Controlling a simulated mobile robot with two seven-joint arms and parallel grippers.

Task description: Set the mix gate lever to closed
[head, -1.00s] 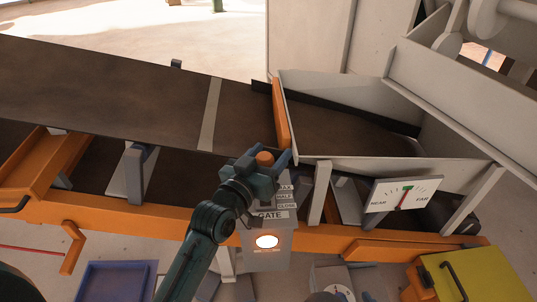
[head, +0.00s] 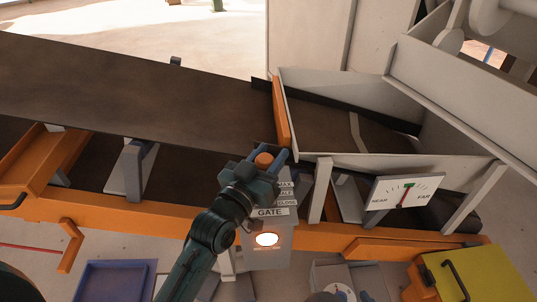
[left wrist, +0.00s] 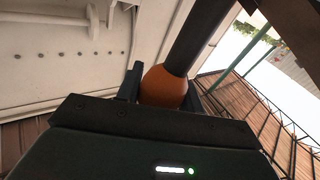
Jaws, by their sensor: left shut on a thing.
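The mix gate lever has an orange knob (head: 264,160), which also shows in the left wrist view (left wrist: 165,87) with a dark rod running up from it. My left gripper (head: 268,163) is shut on this knob, a finger on each side. The grey gate box (head: 270,226) below carries a GATE label and a lit round lamp. Its MAX, HALF and CLOSE labels (head: 286,193) show just right of my gripper. My gripper hides the lever's base, so I cannot tell which mark it stands at. My right gripper is not in view.
A dark belt (head: 120,95) runs behind the gate into a pale chute (head: 390,158) with an orange gate plate (head: 281,117). A NEAR/FAR dial (head: 403,192) stands to the right. An orange rail (head: 150,218) crosses in front. A blue bin (head: 115,281) and yellow box (head: 480,275) lie near.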

